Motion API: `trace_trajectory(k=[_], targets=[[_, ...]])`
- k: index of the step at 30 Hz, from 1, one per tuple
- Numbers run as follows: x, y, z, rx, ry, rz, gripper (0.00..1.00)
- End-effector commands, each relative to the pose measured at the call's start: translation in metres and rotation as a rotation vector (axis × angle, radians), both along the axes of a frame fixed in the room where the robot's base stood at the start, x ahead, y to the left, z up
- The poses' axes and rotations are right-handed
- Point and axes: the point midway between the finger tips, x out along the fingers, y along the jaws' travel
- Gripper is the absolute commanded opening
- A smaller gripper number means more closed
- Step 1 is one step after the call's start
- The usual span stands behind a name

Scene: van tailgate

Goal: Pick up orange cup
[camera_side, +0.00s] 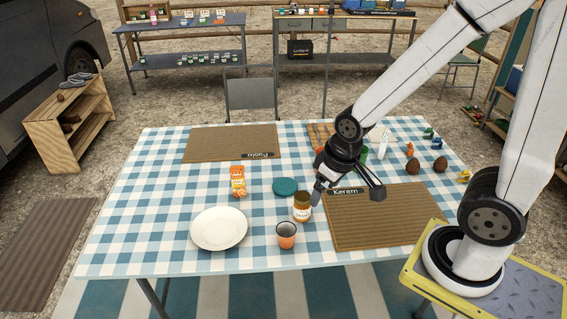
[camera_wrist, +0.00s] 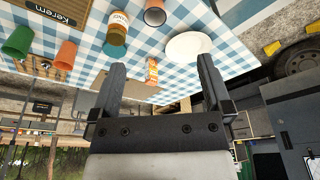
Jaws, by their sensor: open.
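An orange cup (camera_side: 286,236) with a grey inside stands upright on the checked tablecloth near the table's front edge. In the wrist view this cup (camera_wrist: 155,15) is at the top, cut by the frame edge. My gripper (camera_side: 347,195) is open and empty above the table, behind and right of the cup. Its spread fingers (camera_wrist: 161,63) frame the lower middle of the wrist view. An amber jar (camera_side: 302,208) with a pale label stands just behind the cup; it also shows in the wrist view (camera_wrist: 116,32). A second orange, cup-like shape (camera_wrist: 64,55) is at left there, mostly hidden in the side view.
A white plate (camera_side: 219,229) lies left of the cup. A teal disc (camera_side: 285,187) and an orange carton (camera_side: 238,181) are farther back. A brown Kerem placemat (camera_side: 380,218) lies right of the cup. A green cup-like shape (camera_wrist: 18,40) is at the wrist view's left.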

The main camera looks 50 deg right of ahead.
Motion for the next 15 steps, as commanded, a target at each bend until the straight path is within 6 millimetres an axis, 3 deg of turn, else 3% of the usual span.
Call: trace_trajectory(k=[8, 15], targets=[[0.001, -0.002, -0.005, 0.018, 0.032, -0.043, 1.00], [0.001, -0.009, -0.027, 0.106, 0.162, -0.222, 1.00]])
